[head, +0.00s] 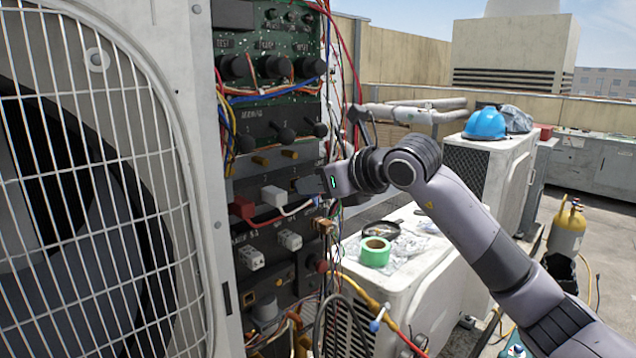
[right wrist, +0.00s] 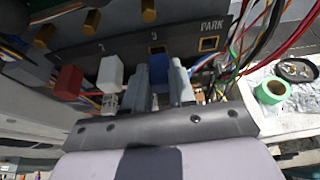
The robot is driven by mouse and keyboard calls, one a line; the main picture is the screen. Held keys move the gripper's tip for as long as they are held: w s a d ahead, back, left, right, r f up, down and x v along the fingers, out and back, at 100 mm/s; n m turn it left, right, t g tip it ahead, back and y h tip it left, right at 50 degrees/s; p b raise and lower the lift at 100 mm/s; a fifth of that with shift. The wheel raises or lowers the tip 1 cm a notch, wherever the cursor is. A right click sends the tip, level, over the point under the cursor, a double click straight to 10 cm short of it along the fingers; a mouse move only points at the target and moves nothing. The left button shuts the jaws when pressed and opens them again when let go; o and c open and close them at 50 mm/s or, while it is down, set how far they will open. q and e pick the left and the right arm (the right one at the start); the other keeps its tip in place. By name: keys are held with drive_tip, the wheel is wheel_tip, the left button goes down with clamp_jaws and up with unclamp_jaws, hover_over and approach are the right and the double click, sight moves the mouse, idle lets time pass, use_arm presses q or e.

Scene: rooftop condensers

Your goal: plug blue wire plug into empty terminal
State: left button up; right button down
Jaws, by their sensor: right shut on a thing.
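My right gripper (head: 308,185) reaches in from the right at the open electrical panel. In the right wrist view it (right wrist: 166,82) is shut on the blue plug (right wrist: 168,72), which sits between the fingers. The plug is just in front of a gold-rimmed empty terminal (right wrist: 157,48); the rim shows above it, and I cannot tell whether they touch. In the head view the gripper hides the plug. A white plug (head: 273,196) and a red plug (head: 242,207) are in the same row to the left. My left gripper is not in view.
Another gold-rimmed opening (right wrist: 208,44) is beside the word PARK. Loose wires (right wrist: 262,35) hang right of the panel. Green tape (head: 375,252) lies on a white condenser (head: 425,290) below my arm. A fan grille (head: 95,190) stands at the left.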

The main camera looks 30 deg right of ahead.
drive_tip(key=shift+w+a, duration=0.2)
drive_tip(key=shift+w, duration=0.3)
idle(0.3)
drive_tip(key=c, duration=0.9)
unclamp_jaws()
drive_tip(key=shift+o, duration=0.2)
